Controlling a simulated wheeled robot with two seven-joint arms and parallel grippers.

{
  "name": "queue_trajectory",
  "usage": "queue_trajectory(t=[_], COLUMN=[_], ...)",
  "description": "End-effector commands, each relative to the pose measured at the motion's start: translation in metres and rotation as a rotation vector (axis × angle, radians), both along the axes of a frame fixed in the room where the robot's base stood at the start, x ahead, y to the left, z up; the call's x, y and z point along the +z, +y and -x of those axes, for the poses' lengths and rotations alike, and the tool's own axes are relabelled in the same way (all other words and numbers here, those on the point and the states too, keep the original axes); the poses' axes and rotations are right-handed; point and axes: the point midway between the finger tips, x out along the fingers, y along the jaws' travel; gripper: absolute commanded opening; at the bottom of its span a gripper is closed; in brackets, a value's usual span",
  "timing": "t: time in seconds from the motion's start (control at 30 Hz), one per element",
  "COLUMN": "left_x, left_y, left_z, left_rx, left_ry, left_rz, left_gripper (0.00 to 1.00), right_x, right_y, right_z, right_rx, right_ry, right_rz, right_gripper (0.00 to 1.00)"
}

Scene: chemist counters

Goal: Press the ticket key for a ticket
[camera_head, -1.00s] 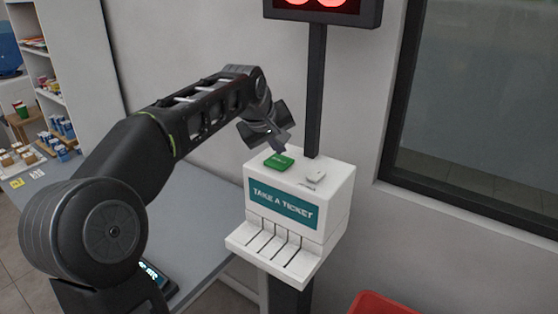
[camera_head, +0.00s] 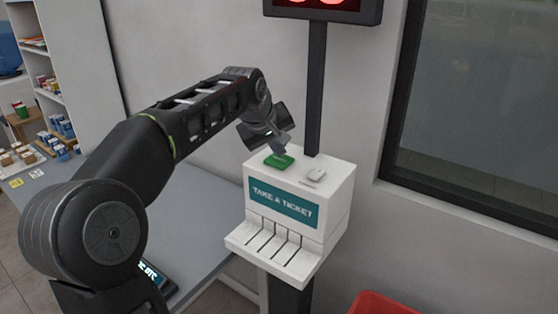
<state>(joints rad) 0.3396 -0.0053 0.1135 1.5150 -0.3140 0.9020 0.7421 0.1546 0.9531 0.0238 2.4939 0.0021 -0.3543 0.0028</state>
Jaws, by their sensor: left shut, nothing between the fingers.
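A white ticket dispenser (camera_head: 335,208) with a teal "TAKE A TICKET" label (camera_head: 282,203) stands on a dark post. My right gripper is not in view.
A dark pole rises behind the dispenser to a red-lit display (camera_head: 318,8). A grey counter (camera_head: 195,215) lies to the left, with a device with a lit screen (camera_head: 152,278). A red bin (camera_head: 383,304) is at the lower right. Shelves with small boxes stand at the far left.

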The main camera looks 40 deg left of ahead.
Motion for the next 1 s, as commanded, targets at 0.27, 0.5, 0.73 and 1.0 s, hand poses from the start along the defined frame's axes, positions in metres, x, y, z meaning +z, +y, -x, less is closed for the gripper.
queue_trajectory(t=[0.27, 0.5, 0.73, 1.0], left_x=[0.0001, -0.0028, -0.0056, -0.009], left_y=[0.0, 0.0, 0.0, -0.0001], left_z=[0.0001, 0.0, 0.0, 0.0001], left_rx=[0.0, 0.0, 0.0, 0.0], left_ry=[0.0, 0.0, 0.0, 0.0], left_rz=[0.0, 0.0, 0.0, 0.0], left_gripper=[0.0, 0.0, 0.0, 0.0], right_x=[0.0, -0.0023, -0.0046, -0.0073], right_y=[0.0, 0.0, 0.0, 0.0], right_z=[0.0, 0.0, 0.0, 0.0], right_rx=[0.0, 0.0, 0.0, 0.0], right_ry=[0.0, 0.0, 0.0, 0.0], right_rz=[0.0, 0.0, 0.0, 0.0], right_gripper=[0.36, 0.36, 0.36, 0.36])
